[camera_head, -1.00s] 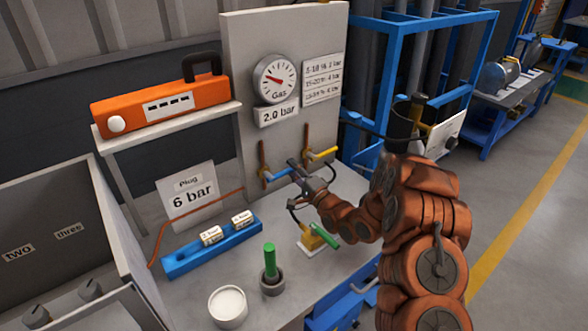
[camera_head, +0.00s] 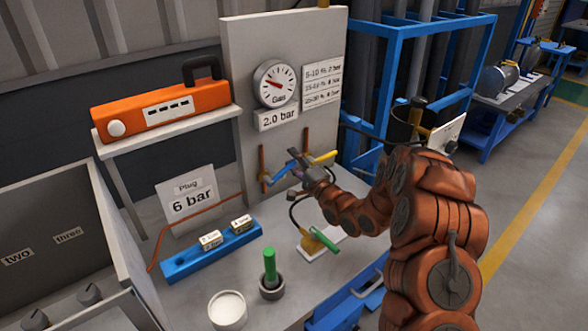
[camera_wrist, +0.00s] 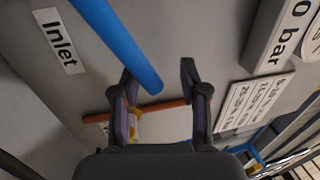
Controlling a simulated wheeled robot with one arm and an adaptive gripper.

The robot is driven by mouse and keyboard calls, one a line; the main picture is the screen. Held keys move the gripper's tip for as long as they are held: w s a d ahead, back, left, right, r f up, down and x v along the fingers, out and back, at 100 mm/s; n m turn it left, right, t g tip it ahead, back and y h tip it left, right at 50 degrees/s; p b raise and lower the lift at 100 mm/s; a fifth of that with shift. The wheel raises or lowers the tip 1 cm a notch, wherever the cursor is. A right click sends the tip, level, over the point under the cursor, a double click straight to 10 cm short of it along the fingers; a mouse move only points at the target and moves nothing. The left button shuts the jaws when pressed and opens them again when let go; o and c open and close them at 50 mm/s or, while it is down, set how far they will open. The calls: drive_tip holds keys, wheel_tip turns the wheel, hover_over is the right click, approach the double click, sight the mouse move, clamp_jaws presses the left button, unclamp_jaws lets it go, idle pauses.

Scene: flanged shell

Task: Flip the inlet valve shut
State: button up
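The inlet valve's blue lever (camera_head: 280,174) is on the left copper pipe on the grey panel. It slants up to the right from the pipe. In the wrist view the blue lever (camera_wrist: 118,42) runs beside the "Inlet" label (camera_wrist: 59,40), and its free end lies between my fingertips. My gripper (camera_head: 298,160) is at the lever's free end in the head view. In the wrist view my gripper (camera_wrist: 158,75) is open, with a finger on each side of the lever end. Contact with the lever is not clear.
A yellow lever (camera_head: 323,158) is on the right pipe, close to my gripper. A gauge (camera_head: 275,83) and a 2.0 bar sign (camera_head: 277,118) are above. Below are a blue rack (camera_head: 212,253), a green-handled item (camera_head: 270,265) and a white pot (camera_head: 228,309).

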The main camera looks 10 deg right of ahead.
drive_tip(key=shift+r, duration=2.65)
drive_tip(key=shift+c, duration=0.3)
